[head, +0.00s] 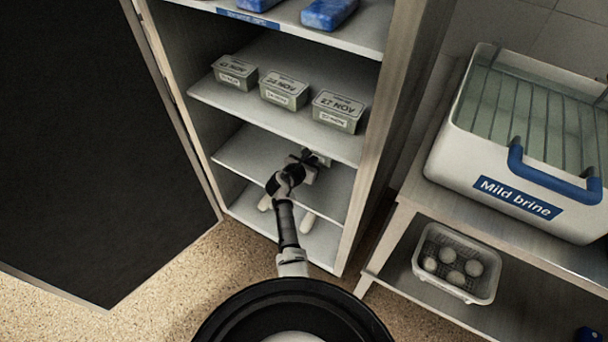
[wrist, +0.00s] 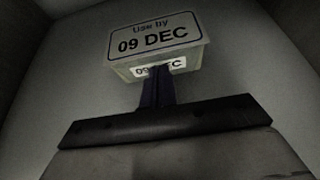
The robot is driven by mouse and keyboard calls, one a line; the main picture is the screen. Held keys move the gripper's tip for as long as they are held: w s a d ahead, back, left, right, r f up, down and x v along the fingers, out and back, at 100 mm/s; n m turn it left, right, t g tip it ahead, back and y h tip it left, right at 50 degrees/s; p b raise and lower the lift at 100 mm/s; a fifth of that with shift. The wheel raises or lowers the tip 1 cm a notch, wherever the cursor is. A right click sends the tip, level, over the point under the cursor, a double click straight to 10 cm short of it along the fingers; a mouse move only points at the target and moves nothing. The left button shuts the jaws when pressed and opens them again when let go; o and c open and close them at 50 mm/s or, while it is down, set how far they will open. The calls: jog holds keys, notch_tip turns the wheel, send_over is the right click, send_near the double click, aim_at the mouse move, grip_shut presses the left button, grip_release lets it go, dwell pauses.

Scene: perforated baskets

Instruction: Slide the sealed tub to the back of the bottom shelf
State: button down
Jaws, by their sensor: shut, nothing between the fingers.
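A pale sealed tub (wrist: 192,59) with a lid label "Use by 09 DEC" stands upright in the wrist view, with a smaller date label on its front. My gripper (wrist: 158,72) is shut and empty, its fingertips at the tub's front face and overlapping the front label; whether they touch cannot be told. In the head view my gripper (head: 306,160) reaches into the open cabinet over a low shelf (head: 250,157), the one below the row of dated tubs. Only a small part of the tub (head: 323,159) shows there behind my gripper.
Three dated tubs (head: 285,89) sit on the shelf above. Pale long objects (head: 308,221) lie on the level below. The dark open door (head: 90,130) is at left, the cabinet's side wall (head: 375,140) at right. A bench holds a "Mild brine" bin (head: 470,165).

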aim_at(316, 153)
jog(key=shift+w+d+b, duration=0.45)
jog(key=shift+w+d, duration=0.4)
jog(key=shift+w, duration=0.3)
jog(key=shift+w+d+b, duration=0.45)
jog(key=shift+w+d, duration=0.35)
jog(key=shift+w, duration=0.3)
jog(key=shift+s+a+r+p, duration=0.2)
jog(key=shift+s+a+p, duration=0.25)
jog(key=shift+p, duration=0.25)
jog(key=s+a+p, duration=0.4)
jog(key=s, duration=0.1)
jog(key=s+a+r+p, duration=0.1)
jog(key=s+p, duration=0.1)
jog(key=s, duration=0.1)
jog(key=shift+s+a, duration=0.1)
jog(key=shift+a, duration=0.3)
jog(key=s+a+r+p, duration=0.1)
jog(key=s+a+p, duration=0.5)
jog(key=s+a, duration=0.4)
jog(key=shift+s+r, duration=0.3)
jog(key=shift+s, duration=1.65)
